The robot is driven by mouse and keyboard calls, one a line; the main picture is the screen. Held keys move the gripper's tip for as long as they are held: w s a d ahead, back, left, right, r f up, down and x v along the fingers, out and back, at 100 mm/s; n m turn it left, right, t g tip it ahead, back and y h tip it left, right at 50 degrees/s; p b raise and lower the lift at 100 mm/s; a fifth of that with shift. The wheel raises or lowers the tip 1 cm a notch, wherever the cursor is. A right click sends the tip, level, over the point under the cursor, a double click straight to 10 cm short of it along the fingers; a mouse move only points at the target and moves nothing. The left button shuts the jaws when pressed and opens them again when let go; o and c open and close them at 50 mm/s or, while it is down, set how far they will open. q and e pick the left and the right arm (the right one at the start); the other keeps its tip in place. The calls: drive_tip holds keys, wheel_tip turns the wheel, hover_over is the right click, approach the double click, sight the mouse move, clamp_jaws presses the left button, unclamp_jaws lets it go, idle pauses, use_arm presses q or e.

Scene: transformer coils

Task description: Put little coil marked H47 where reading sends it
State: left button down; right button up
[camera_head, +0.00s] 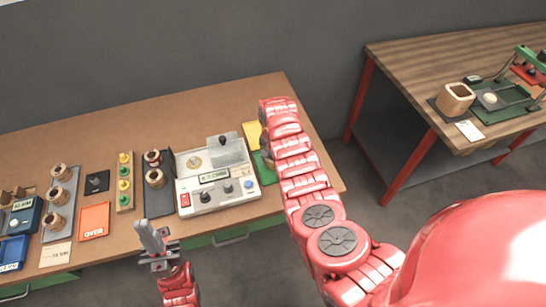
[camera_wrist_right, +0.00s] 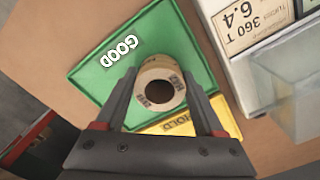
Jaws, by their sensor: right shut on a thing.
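A small tan coil (camera_wrist_right: 180,68) with a dark hole and printed marking is between the fingers of my right gripper (camera_wrist_right: 160,82), which is shut on it. The marking is too small to read surely. The coil is over the green GOOD mat (camera_wrist_right: 92,68); I cannot tell if it touches. The yellow HOLD mat (camera_wrist_right: 176,125) lies beside the green one. In the head view my right arm hides the coil. My left gripper (camera_head: 152,240) is in front of the table edge; its opening is unclear.
Racks with several coils (camera_head: 60,196) and a dark coil tray (camera_head: 158,201) stand on the brown table. Blue boxes (camera_head: 12,252) are at the far left. A second wooden table (camera_head: 420,75) stands at the right.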

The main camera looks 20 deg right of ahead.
drive_tip(key=shift+f, duration=0.1)
drive_tip(key=o, duration=1.5)
drive_tip(key=shift+r, duration=0.2)
